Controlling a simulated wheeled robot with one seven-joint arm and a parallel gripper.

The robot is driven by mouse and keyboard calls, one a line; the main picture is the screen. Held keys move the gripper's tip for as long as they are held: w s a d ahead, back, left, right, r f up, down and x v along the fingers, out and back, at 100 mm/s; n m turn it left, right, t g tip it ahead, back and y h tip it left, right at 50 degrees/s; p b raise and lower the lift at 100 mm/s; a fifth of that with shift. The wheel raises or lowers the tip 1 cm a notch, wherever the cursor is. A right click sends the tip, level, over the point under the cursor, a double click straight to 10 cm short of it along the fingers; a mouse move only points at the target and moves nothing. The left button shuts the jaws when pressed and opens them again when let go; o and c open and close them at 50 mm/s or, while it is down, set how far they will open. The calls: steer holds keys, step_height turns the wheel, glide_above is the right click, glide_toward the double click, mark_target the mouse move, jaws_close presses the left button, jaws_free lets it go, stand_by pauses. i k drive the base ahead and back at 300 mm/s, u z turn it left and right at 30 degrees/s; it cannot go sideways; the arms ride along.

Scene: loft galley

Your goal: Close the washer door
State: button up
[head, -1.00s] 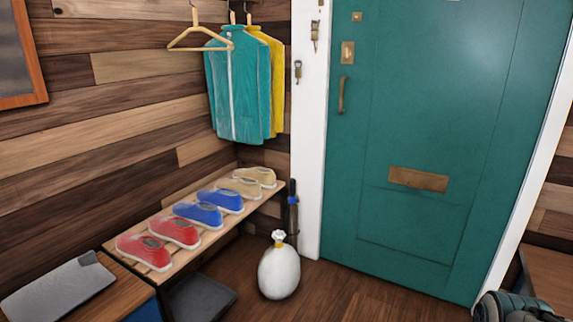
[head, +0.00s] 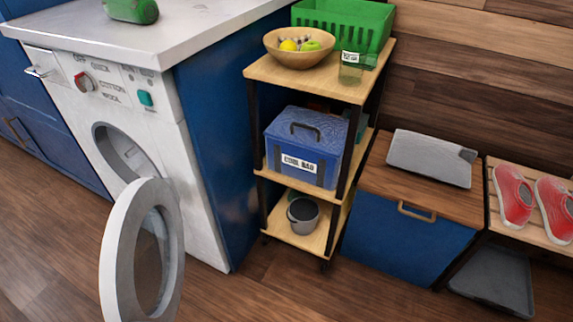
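The washer (head: 200,215) is a white front loader under a light worktop at the left of the head view. Its round door (head: 112,255) stands wide open, swung out toward me, with a white ring and a clear middle. The dark round drum opening (head: 125,152) shows behind it. The door's hinge side is hard to make out. My gripper is not in view.
A wooden shelf trolley (head: 300,78) holds a fruit bowl (head: 299,48), a green basket and a blue cool bag (head: 303,148). A blue cabinet (head: 405,235) and a shoe bench stand to the right. The wooden floor (head: 400,295) in front is clear.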

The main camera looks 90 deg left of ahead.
mark_target(119, 302)
steer(key=u, duration=4.25)
steer(key=i, duration=0.5)
steer(key=z, duration=0.55)
steer(key=k, duration=0.7)
steer(key=u, duration=0.85)
steer(key=i, duration=0.5)
